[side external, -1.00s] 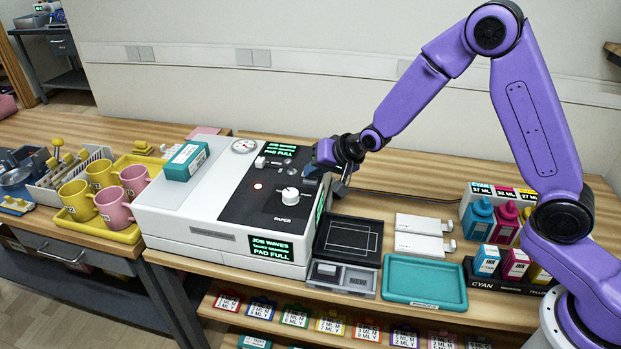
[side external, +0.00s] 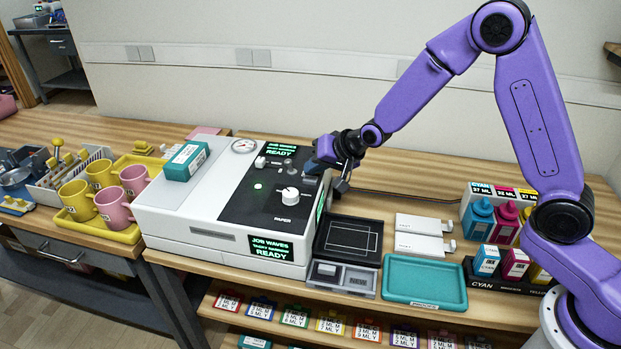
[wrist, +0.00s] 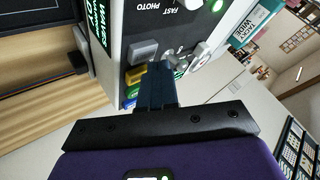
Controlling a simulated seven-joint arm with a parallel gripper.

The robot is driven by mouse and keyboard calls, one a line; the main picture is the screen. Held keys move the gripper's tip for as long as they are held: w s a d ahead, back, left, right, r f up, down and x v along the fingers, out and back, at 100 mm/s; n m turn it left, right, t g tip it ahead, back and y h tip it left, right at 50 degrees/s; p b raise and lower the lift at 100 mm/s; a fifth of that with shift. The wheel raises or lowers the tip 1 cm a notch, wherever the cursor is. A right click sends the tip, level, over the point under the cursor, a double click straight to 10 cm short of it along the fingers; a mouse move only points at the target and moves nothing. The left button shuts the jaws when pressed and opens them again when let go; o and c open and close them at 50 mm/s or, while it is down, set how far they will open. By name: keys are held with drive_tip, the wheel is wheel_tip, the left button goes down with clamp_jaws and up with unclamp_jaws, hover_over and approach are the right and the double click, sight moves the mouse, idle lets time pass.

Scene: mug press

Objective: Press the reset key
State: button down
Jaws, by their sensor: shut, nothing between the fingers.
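The press (side external: 190,205) is a white machine with a black control panel (side external: 240,208). Its top screen (side external: 281,151) and front screen (side external: 270,249) both read READY, and a small lamp (side external: 258,186) on the panel glows green. My gripper (side external: 316,164) is shut and empty at the panel's right back edge. In the wrist view its dark blue fingers (wrist: 157,75) end beside a grey key (wrist: 142,50). I cannot read any label on that key, nor tell whether the fingers touch it. No reset label is readable.
A white paper knob (side external: 290,196) stands on the panel. A teal box (side external: 186,160) sits on the press top. A black tray (side external: 321,252) and a teal tray (side external: 425,304) lie to the right. Yellow and pink mugs (side external: 113,208) stand left.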

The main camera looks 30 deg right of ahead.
sight(315, 180)
drive_tip(key=shift+r, duration=0.25)
drive_tip(key=shift+r, duration=2.5)
drive_tip(key=shift+s, duration=0.1)
drive_tip(key=s+r+n+g, duration=0.1)
drive_tip(key=s+n+g, duration=0.6)
drive_tip(key=s, duration=1.4)
drive_tip(key=s+d+n+h, duration=0.1)
drive_tip(key=s+d+n, duration=0.2)
drive_tip(key=s, duration=0.3)
drive_tip(key=s+d+n+g+h, duration=0.1)
drive_tip(key=s+d+n, duration=0.3)
drive_tip(key=s, duration=0.3)
drive_tip(key=s+d+n, duration=0.3)
drive_tip(key=s, duration=0.3)
drive_tip(key=shift+s+d+r+h, duration=0.15)
drive_tip(key=shift+s+r+h, duration=0.15)
drive_tip(key=shift+s+h, duration=0.1)
